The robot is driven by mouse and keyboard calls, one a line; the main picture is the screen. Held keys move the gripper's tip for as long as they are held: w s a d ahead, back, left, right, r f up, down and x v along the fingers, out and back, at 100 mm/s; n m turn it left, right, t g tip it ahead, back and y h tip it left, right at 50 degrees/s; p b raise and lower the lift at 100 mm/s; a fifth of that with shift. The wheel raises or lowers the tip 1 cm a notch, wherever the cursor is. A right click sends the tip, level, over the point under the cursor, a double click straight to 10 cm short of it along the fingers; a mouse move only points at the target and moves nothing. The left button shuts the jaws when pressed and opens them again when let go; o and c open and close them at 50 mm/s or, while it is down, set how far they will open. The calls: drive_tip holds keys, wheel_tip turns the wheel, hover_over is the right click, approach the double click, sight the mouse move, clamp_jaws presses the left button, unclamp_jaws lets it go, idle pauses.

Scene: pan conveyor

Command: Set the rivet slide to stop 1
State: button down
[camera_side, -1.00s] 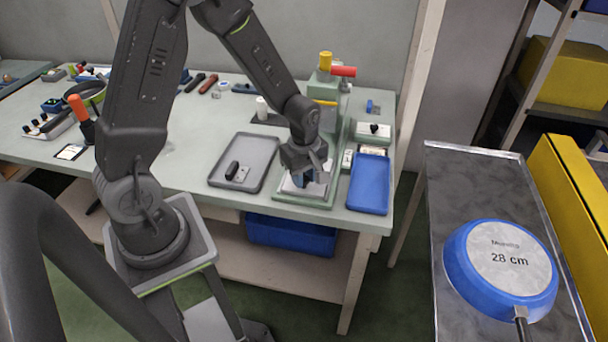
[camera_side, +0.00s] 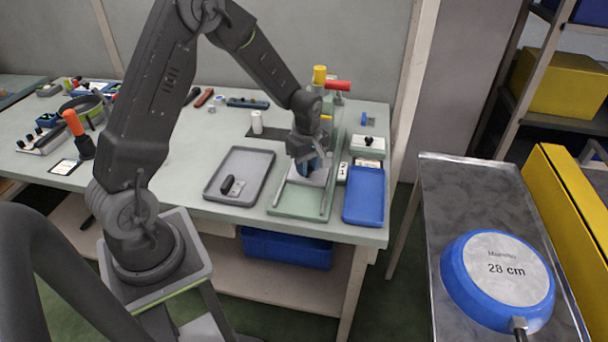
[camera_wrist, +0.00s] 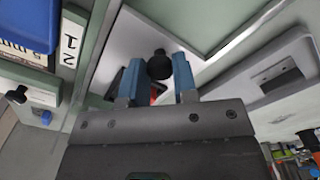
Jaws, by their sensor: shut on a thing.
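The rivet slide, a pale plate (camera_side: 316,178) with a black knob (camera_wrist: 159,66), sits between the rails of the green fixture (camera_side: 292,203). Bare rails show in front of it in the side view. My gripper (camera_side: 308,165) is low over the slide, its blue fingers (camera_wrist: 158,76) shut on the knob, one at each side. In the wrist view a white label plate (camera_wrist: 70,42) marked 1 and 2 is left of the slide. I cannot tell exactly which stop the slide is at. The arm partly hides the slide in the side view.
A grey tray (camera_side: 258,188) with a dark-handled piece lies left of the fixture. A blue tray (camera_side: 364,196) lies close to its right. A press with a red handle (camera_side: 337,85) and yellow cap (camera_side: 320,75) rises behind. A blue pan (camera_side: 495,280) lies on the right-hand conveyor.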

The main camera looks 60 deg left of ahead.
drive_tip(key=shift+w, duration=0.1)
drive_tip(key=c, duration=0.9)
unclamp_jaws()
drive_tip(key=shift+r, duration=3.8)
